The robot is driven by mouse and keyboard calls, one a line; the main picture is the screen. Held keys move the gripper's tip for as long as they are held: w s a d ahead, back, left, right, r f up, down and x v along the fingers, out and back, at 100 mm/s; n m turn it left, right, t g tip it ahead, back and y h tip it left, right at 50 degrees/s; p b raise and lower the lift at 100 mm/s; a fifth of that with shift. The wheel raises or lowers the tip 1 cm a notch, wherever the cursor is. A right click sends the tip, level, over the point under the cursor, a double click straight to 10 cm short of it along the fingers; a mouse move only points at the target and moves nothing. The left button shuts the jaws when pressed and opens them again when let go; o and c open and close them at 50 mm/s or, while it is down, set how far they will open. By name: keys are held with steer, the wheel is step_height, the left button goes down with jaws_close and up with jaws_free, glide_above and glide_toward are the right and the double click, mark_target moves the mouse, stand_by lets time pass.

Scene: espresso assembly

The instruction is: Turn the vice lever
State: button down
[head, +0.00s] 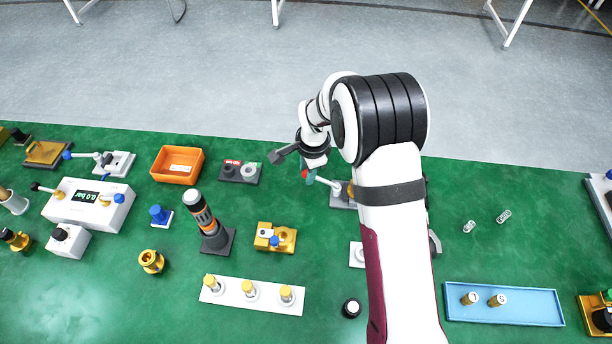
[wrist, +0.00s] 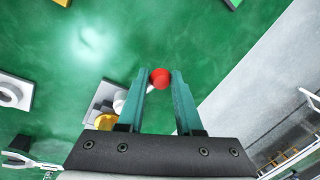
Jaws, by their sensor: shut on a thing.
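The vice (head: 343,197) is a grey block near the centre of the head view, right beside my arm, which hides part of it. Its pale lever (head: 329,183) points left and ends in a red ball knob (head: 304,173). In the wrist view, the red knob (wrist: 160,79) sits between the tips of my gripper (wrist: 160,74), whose teal fingers are shut on it. In the head view, my gripper (head: 309,178) is at the lever's left end. The vice body shows only in part in the wrist view, behind the left finger.
A tray with dark and grey round parts (head: 240,173) lies left of my gripper. A blue tray (head: 505,303) is at right. The green bench behind my gripper is clear.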

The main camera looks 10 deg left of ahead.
steer(key=w+m, duration=0.2)
steer(key=shift+d+m, duration=0.4)
steer(key=m, duration=0.1)
steer(key=w+d+m+h, duration=0.1)
steer(key=shift+w+m, duration=0.2)
steer(key=shift+m, duration=0.2)
steer(key=shift+w+d+m, duration=0.45)
steer(key=shift+w+m, duration=0.05)
steer(key=shift+m, duration=0.6)
steer(key=shift+w+d+m+h, duration=0.4)
steer(key=shift+d+m, duration=0.25)
steer(key=shift+m, duration=0.45)
steer(key=c, duration=0.6)
jaws_free()
